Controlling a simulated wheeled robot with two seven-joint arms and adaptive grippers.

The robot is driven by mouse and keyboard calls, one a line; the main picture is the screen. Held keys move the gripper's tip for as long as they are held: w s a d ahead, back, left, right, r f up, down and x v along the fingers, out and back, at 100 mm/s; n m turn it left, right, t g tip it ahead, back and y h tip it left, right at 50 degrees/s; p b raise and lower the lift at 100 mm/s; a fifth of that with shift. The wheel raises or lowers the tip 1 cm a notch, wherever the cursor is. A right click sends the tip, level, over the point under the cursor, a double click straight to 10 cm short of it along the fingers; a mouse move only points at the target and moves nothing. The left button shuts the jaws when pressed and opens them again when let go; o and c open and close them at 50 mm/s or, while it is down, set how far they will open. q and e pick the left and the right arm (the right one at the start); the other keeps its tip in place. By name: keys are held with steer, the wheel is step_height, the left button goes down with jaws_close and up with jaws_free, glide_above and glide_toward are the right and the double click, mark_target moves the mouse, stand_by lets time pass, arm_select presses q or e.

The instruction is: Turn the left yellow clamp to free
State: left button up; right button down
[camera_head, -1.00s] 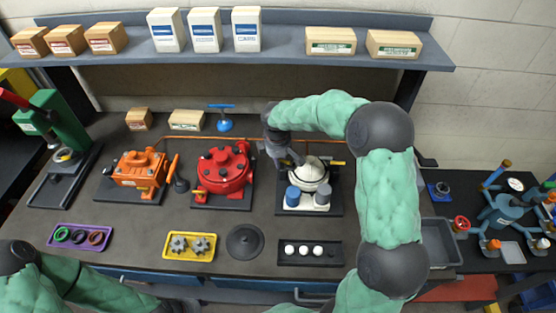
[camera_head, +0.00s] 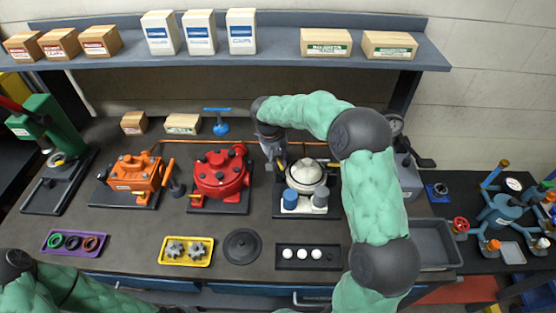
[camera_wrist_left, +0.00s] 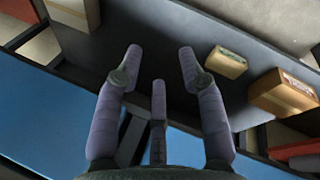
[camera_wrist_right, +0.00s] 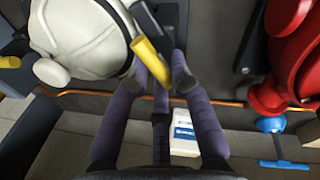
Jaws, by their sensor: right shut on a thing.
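My right gripper (camera_head: 279,160) is at the motor's left side, and in the right wrist view the gripper (camera_wrist_right: 162,66) is shut on this clamp. The other yellow clamp (camera_wrist_right: 9,62) is at the far left of that view. My left gripper (camera_wrist_left: 160,62) is open and empty in the left wrist view, fingers spread.
The red motor (camera_head: 220,178) stands close to the left of the right gripper, and the orange motor (camera_head: 137,178) farther left. A black tray (camera_head: 308,257) with white balls lies in front of the white motor. A shelf (camera_head: 270,57) with boxes runs above the back.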

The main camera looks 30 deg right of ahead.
steer(key=m, duration=0.3)
steer(key=s+m+g, duration=0.1)
steer(key=m, duration=0.1)
steer(key=shift+f, duration=0.35)
stand_by(0.4)
steer(key=c, duration=1.1)
jaws_free()
steer(key=shift+r, duration=0.15)
steer(key=shift+w+r, duration=0.1)
steer(key=shift+w, duration=0.05)
steer(key=shift+d+r, duration=0.1)
steer(key=shift+r, duration=0.1)
steer(key=v, duration=1.1)
steer(key=shift+r, duration=0.25)
